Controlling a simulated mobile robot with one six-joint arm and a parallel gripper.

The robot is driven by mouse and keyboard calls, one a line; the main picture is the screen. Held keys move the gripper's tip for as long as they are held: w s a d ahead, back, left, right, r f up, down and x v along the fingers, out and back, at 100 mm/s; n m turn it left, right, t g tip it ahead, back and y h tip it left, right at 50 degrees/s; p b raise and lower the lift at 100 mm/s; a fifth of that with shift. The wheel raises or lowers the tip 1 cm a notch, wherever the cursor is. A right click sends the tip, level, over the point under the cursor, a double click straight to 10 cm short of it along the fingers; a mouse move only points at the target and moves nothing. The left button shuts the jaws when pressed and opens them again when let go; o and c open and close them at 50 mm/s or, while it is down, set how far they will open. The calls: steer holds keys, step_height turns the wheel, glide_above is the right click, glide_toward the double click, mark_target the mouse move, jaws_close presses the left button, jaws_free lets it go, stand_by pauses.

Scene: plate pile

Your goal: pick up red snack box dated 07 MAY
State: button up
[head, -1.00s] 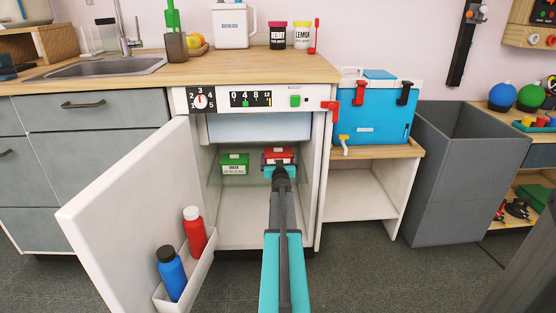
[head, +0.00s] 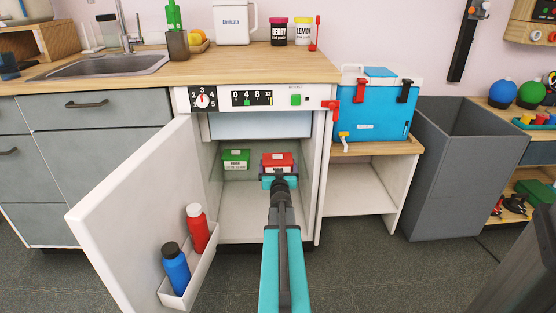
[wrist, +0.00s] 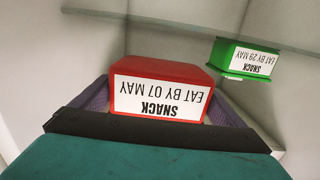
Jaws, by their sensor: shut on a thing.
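The red snack box (head: 278,160) is inside the open fridge. In the wrist view the red snack box (wrist: 135,93) carries a white label that reads "SNACK EAT BY 07 MAY", upside down. My gripper (head: 278,173) reaches into the fridge and is shut on this box. In the wrist view the fingers of my gripper (wrist: 160,110) lie along both sides of it. A green snack box (head: 236,158) is to its left in the head view. In the wrist view the green snack box (wrist: 245,60) is labelled "EAT BY 29 MAY".
The fridge door (head: 135,220) stands open on the left. Its door shelf (head: 190,280) holds a blue bottle (head: 175,268) and a red bottle (head: 197,228). The fridge's right wall (head: 316,190) is close beside my arm. A blue cooler (head: 372,110) stands to the right.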

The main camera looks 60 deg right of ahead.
mark_target(278, 166)
steer(key=shift+p+v, duration=0.4)
steer(key=shift+v, duration=1.75)
steer(key=shift+w+a+r, duration=0.15)
steer(key=shift+w, duration=0.05)
